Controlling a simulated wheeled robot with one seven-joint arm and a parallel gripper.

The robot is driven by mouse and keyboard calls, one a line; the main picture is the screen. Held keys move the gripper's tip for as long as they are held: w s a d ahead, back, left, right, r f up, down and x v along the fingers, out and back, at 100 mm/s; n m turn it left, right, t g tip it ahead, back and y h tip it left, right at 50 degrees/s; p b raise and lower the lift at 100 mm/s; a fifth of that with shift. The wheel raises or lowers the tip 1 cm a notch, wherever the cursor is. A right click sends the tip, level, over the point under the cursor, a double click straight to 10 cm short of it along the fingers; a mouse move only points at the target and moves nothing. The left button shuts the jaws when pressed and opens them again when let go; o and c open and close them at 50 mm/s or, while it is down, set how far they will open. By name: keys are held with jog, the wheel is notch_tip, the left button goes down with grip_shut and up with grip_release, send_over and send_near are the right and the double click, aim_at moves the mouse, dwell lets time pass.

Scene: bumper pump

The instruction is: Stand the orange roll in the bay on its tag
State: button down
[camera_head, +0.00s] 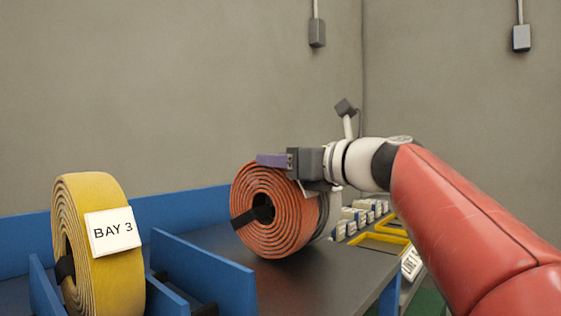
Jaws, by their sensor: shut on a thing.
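The orange roll (272,222) is a coiled flat hose with a black strap at its core. It is upright, right of the middle, with its coiled face towards the camera. My gripper (282,166) is shut on its upper right rim, with a purple finger showing at the top. I cannot tell whether the roll touches the dark tabletop (335,270). No tag shows on the orange roll. Blue dividers (203,272) form bays at the left; their floors are mostly hidden.
A low blue back wall (185,212) runs behind the bays. A grey coiled edge (322,215) shows behind the orange roll. At the right are yellow-rimmed trays (380,243), several small white-and-blue boxes (360,214) and a white printed label (411,263).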

jog(key=shift+r, duration=0.1)
jog(key=c, duration=0.8)
grip_release()
jog(key=shift+c, duration=0.2)
jog(key=shift+f+b, duration=0.3)
